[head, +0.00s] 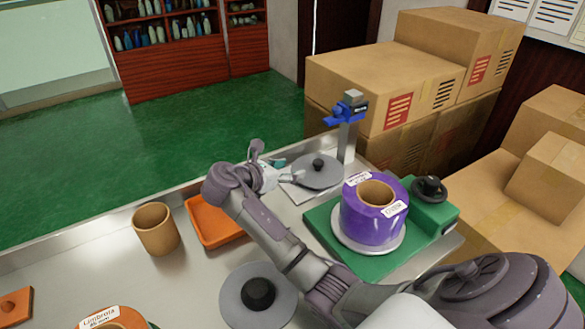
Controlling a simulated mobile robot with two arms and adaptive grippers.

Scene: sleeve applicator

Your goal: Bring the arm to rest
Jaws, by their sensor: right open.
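My right arm reaches in from the lower right across the metal table (190,285). My right gripper (275,166) is at the far side of the table, beside the left edge of a grey disc with a black knob (317,172). The gripper is open, and I see nothing held in it. I cannot tell whether it touches the disc. A small teal thing shows behind the fingers, mostly hidden. The purple sleeve roll (362,218) sits on a round plate on the green applicator base (322,226), apart from the gripper. My left gripper is out of view.
An orange tray (203,226) lies partly behind my forearm, with a brown cup (155,229) to its left. Another grey disc with a black knob (257,293) lies in front. A post with a blue head (347,108) stands behind. Cardboard boxes (375,80) fill the right.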

